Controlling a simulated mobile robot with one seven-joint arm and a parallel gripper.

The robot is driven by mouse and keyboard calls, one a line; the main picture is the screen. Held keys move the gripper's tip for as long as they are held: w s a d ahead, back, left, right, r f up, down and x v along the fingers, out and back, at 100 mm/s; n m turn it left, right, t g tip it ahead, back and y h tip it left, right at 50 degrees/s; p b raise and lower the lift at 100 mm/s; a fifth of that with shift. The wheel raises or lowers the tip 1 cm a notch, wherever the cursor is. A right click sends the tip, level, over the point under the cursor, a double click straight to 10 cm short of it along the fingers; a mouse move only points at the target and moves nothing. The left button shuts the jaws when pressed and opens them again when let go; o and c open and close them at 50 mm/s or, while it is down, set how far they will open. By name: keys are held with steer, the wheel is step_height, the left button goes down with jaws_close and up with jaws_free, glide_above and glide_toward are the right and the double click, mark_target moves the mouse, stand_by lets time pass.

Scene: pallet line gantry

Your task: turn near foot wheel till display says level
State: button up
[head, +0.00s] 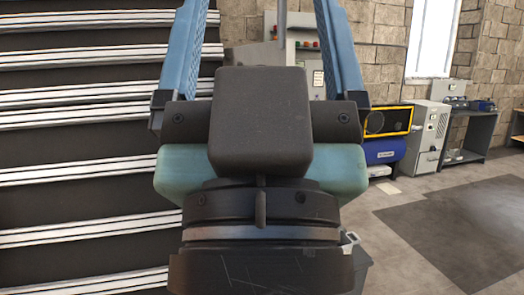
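My gripper (262,12) fills the middle of the head view, seen from close behind. Its two blue fingers stand wide apart, one on each side, and run up to the top edge, where their ends are cut off. I see nothing held between them. No foot wheel and no readable level display can be made out in this view. The body of my gripper hides what lies low and straight ahead.
Dark steps or slats with white-striped edges (85,115) fill the left. A grey control cabinet (302,50) with coloured buttons stands behind my gripper. A blue and yellow machine (386,150), a grey cabinet (427,135) and a bench (468,150) line the right wall. Floor (440,225) at right is clear.

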steer(key=shift+r+p, duration=0.3)
steer(key=shift+r, duration=0.55)
steer(key=shift+o, duration=0.9)
steer(key=shift+w+f+b, duration=0.1)
steer(key=shift+f+b, duration=0.2)
steer(key=shift+f, duration=0.1)
steer(key=w+a+f+n+g+y+b, duration=0.1)
steer(key=w+f+g+b, duration=0.25)
steer(key=f+b, duration=1.05)
steer(key=w+a+f+n+g+y+b, duration=0.15)
steer(key=w+f+b, duration=0.3)
steer(key=f, duration=1.95)
steer(key=w+a+f+n+g+y+b, duration=0.2)
steer(key=w+f+b, duration=0.5)
steer(key=f, duration=1.3)
steer(key=s+f+g+b, duration=0.35)
steer(key=f+b, duration=0.55)
steer(key=f, duration=1.2)
steer(key=s+f+m+g+b, duration=0.15)
steer(key=s+f+b, duration=0.6)
steer(key=f, duration=1.25)
steer(key=s+f+g+b, duration=0.25)
steer(key=f+b, duration=0.95)
steer(key=f, duration=0.9)
steer(key=d+x, duration=0.1)
steer(key=x, duration=0.8)
steer(key=shift+w+f+h+b, duration=0.25)
steer(key=shift+w+h+b, duration=0.1)
steer(key=shift+w+h, duration=0.15)
